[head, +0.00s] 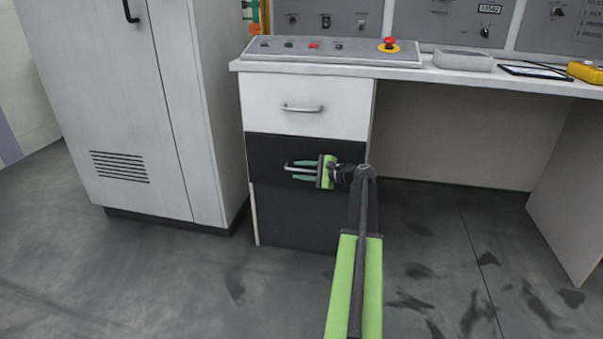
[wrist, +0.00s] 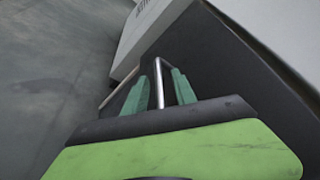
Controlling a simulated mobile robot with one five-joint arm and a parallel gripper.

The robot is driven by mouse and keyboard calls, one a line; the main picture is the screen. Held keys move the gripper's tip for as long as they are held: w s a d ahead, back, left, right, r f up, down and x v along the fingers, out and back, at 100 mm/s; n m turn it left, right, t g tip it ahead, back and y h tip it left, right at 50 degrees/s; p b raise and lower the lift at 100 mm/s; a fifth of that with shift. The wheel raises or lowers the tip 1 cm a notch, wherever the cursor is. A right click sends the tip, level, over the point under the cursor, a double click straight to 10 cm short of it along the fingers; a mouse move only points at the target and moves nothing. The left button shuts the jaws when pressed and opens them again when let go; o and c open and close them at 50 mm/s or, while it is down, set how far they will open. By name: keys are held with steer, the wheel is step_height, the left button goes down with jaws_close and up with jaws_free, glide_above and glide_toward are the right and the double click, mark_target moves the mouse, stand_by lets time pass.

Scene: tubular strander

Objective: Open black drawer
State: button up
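The black drawer (head: 267,150) is in the desk pedestal, under a white drawer, in the head view. Its front looks about flush with the white one, so it appears closed. Its black front also shows at the right in the wrist view (wrist: 225,65). My gripper (head: 292,170) is at the drawer's handle. In the wrist view, the silver handle (wrist: 158,82) runs between the two green fingers (wrist: 158,92). The fingers are apart, with gaps visible beside the bar, and do not look clamped on it. The gripper body hides part of the drawer front.
The white drawer (head: 290,95) has its own silver handle. A tall grey cabinet (head: 130,100) stands close at the left. A control panel with a red emergency button (head: 389,43) sits on the desktop. Stained floor (head: 180,285) in front is free, as is the space under the desk.

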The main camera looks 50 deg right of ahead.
jaws_close()
stand_by(1.4)
